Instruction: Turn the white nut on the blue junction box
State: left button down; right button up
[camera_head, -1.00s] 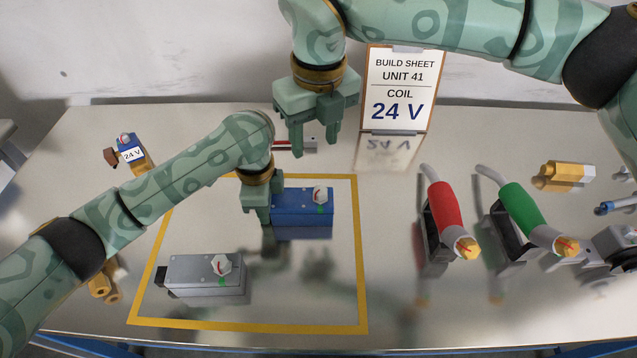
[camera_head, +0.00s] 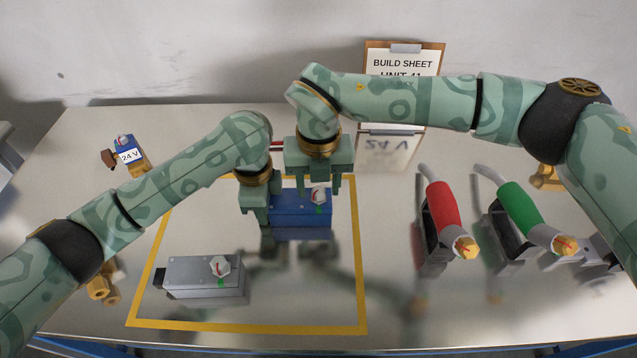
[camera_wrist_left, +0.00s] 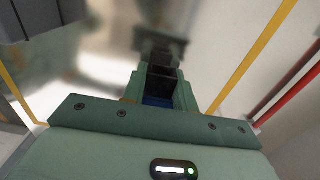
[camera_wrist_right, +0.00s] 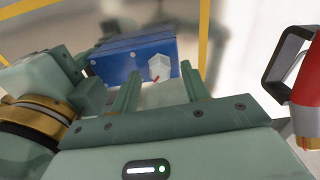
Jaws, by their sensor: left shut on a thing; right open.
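The blue junction box (camera_head: 301,222) stands inside the yellow outline. Its white nut (camera_head: 318,195) with a red mark sits on the top at the right end; the nut shows clearly in the right wrist view (camera_wrist_right: 159,68). My left gripper (camera_head: 265,218) is shut on the left end of the blue box, of which a sliver shows in the left wrist view (camera_wrist_left: 157,101). My right gripper (camera_head: 319,185) is open and empty above the box, its fingertips pointing down close to the nut. In the right wrist view its fingers (camera_wrist_right: 160,85) stand apart, with the nut between and beyond them.
A grey box (camera_head: 205,277) with a white nut lies front left in the outline. Red (camera_head: 443,205) and green (camera_head: 521,209) handled tools stand on black holders at the right. A small blue unit marked 24 V (camera_head: 128,150) is back left. The build sheet (camera_head: 400,60) is behind.

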jog(key=shift+f, duration=0.25)
jog(key=shift+c, duration=0.4)
jog(key=c, duration=0.9)
jog(key=shift+r+n, duration=0.1)
jog(key=shift+n, duration=0.3)
jog(key=n, duration=0.3)
jog(key=shift+n, duration=2.1)
jog(key=shift+d, duration=0.1)
